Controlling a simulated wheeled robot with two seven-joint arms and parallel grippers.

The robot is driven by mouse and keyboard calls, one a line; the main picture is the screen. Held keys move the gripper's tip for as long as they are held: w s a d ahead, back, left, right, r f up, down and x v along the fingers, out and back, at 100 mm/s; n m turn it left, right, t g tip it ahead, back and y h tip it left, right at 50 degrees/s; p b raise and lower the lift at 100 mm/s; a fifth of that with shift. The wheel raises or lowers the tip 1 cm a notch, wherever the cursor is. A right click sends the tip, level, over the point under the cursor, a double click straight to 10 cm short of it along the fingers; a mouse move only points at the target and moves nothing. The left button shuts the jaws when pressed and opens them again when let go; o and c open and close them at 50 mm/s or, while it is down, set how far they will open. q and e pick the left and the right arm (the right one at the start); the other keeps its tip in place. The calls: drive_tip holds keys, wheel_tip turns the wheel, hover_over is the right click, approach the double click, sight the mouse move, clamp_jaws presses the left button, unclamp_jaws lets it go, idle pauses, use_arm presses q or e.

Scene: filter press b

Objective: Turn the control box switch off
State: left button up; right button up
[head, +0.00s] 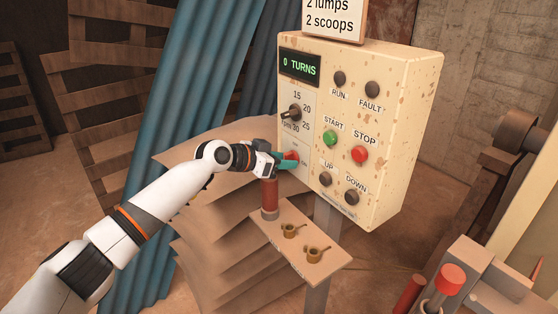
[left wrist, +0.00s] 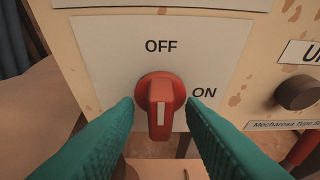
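The control box (head: 405,120) is a worn cream box on a post. Its red rotary switch (left wrist: 160,104) sits on a white plate low on the box's left side. In the left wrist view, OFF is printed above the knob and ON to its right. The knob's grip and white mark stand about vertical, in line with OFF. The switch also shows in the head view (head: 292,156), partly hidden by my left gripper (head: 284,163). The teal fingers (left wrist: 160,110) are open on either side of the knob, with visible gaps. My right gripper is out of view.
A small shelf (head: 325,268) below the box holds two brass scoops (head: 290,230) and a reddish cylinder (head: 269,195). START (head: 331,138) and STOP (head: 360,154) buttons are right of the switch. Stacked sheets (head: 215,240) lie behind my left arm. Machinery (head: 470,285) stands at lower right.

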use_arm(q)
drive_tip(key=b+v, duration=0.2)
drive_tip(key=v, duration=1)
drive_tip(key=shift+a+f, duration=0.1)
drive_tip(key=shift+f, duration=0.05)
